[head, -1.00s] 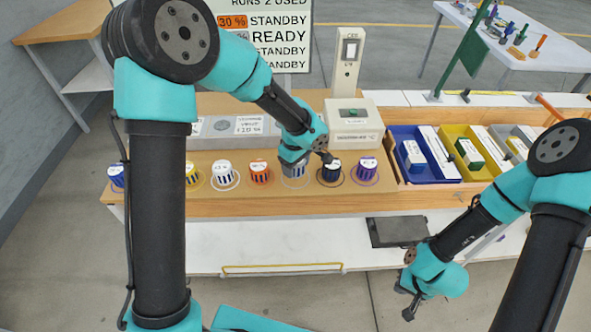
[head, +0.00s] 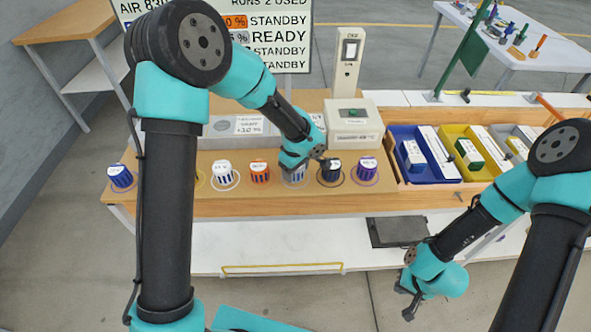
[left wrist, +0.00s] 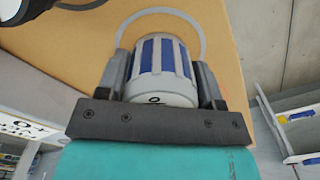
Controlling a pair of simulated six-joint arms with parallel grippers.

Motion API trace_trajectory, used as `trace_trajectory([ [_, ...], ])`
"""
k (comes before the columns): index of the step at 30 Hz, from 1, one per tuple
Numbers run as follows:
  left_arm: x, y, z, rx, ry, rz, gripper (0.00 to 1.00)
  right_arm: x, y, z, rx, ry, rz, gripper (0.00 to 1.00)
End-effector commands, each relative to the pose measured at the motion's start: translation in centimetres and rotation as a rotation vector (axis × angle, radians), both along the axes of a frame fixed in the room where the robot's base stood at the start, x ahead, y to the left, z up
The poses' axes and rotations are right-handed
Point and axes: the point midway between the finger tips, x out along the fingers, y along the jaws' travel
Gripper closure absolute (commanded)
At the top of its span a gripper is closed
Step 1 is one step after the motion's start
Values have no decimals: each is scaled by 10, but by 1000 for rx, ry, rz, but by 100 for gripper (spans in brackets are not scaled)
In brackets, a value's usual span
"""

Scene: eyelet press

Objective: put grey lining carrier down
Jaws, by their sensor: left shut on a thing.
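The grey lining carrier (left wrist: 162,75), with a pale end and blue and light stripes, is between the two fingers of my left gripper (left wrist: 162,85), which is shut on it. In the left wrist view it overlaps a grey ring (left wrist: 197,25) on the tan board; I cannot tell whether it touches the board. In the head view the carrier (head: 293,178) is in the row, partly hidden by my left gripper (head: 298,165). My right gripper (head: 408,300) hangs in front of the bench at the lower right, away from the carriers; its finger gap is unclear.
A white carrier (head: 223,175) and an orange carrier (head: 260,172) stand to the left. A dark carrier (head: 330,172) and a purple carrier (head: 367,169) stand to the right. A blue carrier (head: 121,177) is at the far left. A press-like device (head: 352,120) stands behind the row.

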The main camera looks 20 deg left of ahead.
Motion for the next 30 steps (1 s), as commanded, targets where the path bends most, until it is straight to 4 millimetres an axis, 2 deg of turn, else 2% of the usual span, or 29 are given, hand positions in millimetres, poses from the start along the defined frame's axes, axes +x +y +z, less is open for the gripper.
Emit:
trace_trajectory([
  [5, 0, 0, -3, 0, 0, 0, 68, 0, 0, 0, 0, 0, 0, 100],
  [6, 0, 0, -3, 0, 0, 0, 37, 0, 0, 0, 0, 0, 0, 100],
  [13, 0, 0, -3, 0, 0, 0, 15, 0, 0, 0, 0, 0, 0, 100],
  [23, 0, 0, 0, 0, -1, 0, 14, 0, 0, 0, 0, 0, 0, 100],
  [26, 0, 0, 6, 0, -1, 0, 14, 0, 0, 0, 0, 0, 0, 100],
  [30, 1, 0, 24, 0, -4, 0, 14, 0, 0, 0, 0, 0, 0, 100],
])
